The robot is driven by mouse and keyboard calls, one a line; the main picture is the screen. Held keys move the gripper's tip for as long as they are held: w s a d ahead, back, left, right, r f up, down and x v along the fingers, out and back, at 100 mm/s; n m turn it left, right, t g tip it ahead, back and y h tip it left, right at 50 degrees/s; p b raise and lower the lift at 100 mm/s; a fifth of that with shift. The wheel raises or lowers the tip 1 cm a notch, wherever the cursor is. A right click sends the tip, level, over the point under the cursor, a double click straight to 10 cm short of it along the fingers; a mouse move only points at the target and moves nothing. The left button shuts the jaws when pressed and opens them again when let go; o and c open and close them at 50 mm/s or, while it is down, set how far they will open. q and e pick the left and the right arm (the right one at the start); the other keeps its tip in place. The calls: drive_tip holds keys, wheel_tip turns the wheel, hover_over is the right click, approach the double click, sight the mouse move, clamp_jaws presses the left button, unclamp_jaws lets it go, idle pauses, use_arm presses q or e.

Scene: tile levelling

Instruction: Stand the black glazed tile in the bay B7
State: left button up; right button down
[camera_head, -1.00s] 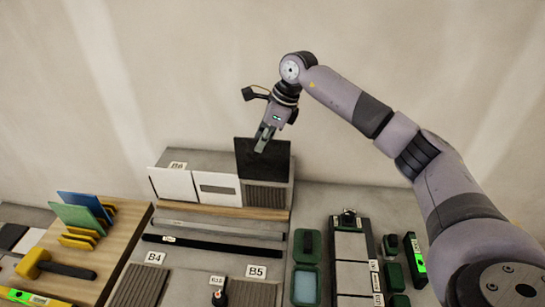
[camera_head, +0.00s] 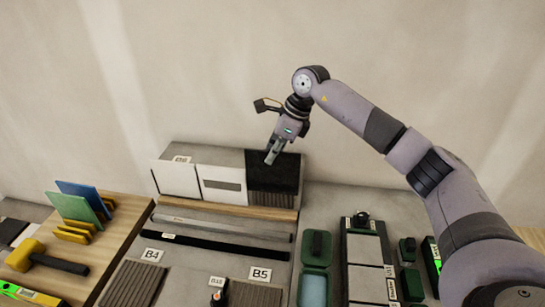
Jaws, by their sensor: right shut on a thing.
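The black glazed tile (camera_head: 285,175) is at the right end of the sloped rack at the back, beside the two white tiles. My right gripper (camera_head: 270,158) is shut on its upper edge, coming down from above. The tile leans back, and its lower edge meets a dark ridged strip (camera_head: 270,199) above the wooden ledge (camera_head: 235,211). I cannot tell whether it rests on anything. I can read no B7 label; the label B6 (camera_head: 181,160) shows at the rack's top left. My left gripper is not in view.
A white tile (camera_head: 176,179) and a white tile with a grey slot (camera_head: 222,184) stand left of the black tile. Blue and green tiles (camera_head: 80,205) stand on a wooden board at left, near a yellow mallet (camera_head: 30,256). Green boxes (camera_head: 316,250) lie at front right.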

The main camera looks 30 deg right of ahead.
drive_tip(key=shift+f+b, duration=2.65)
drive_tip(key=shift+f, duration=1.5)
drive_tip(key=shift+w+d, duration=0.1)
drive_tip(key=shift+w, duration=0.1)
drive_tip(key=c, duration=1.7)
unclamp_jaws()
drive_tip(key=shift+d, duration=0.1)
drive_tip(key=shift+f, duration=0.1)
